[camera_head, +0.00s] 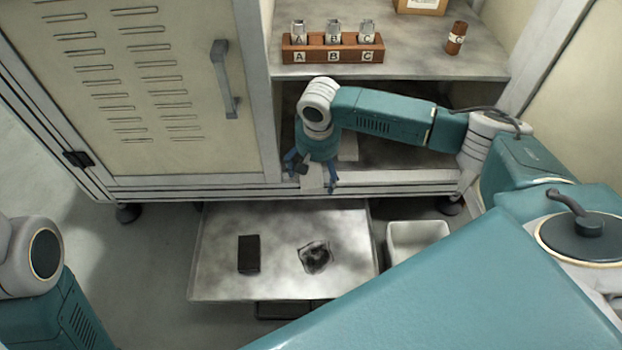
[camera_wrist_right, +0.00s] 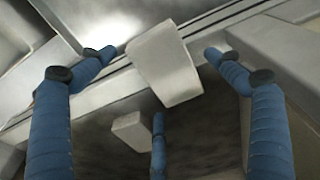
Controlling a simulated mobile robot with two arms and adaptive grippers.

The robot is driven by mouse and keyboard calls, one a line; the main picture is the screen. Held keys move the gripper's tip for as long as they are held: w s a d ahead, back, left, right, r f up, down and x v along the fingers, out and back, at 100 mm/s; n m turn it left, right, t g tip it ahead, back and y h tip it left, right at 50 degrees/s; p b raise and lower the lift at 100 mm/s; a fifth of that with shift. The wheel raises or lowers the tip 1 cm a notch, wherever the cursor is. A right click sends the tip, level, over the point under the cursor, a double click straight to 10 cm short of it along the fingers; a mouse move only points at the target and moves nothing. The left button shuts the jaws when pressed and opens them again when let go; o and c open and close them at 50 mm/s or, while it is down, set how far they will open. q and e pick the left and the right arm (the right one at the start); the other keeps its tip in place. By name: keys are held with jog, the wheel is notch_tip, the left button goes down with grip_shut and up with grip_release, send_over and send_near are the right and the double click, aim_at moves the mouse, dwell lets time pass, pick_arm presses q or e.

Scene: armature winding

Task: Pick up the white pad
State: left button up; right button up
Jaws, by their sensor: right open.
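A white pad (camera_head: 313,178) is at the front edge of the cabinet's lower compartment, below my right gripper (camera_head: 312,172). In the right wrist view the white pad (camera_wrist_right: 165,66) is a pale block between the spread blue fingers of my right gripper (camera_wrist_right: 160,52), with gaps on both sides. I cannot tell how far below the fingertips it is. A second white block (camera_head: 348,148) lies farther inside the compartment and also shows in the wrist view (camera_wrist_right: 129,130). The right gripper is open and empty. Only part of my left arm shows; its gripper is out of view.
The upper shelf holds a wooden rack (camera_head: 333,55) marked A, B, C and a brown bottle (camera_head: 456,38). A grey tray (camera_head: 215,285) below carries a dark block (camera_head: 249,254) and a dark-stained cloth (camera_head: 315,257). A white bin (camera_head: 418,240) stands beside it. The cabinet's front edge (camera_head: 400,183) is close to the gripper.

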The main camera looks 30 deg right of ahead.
jog(key=c, duration=1)
jog(key=shift+r, duration=0.1)
jog(key=shift+c, duration=0.2)
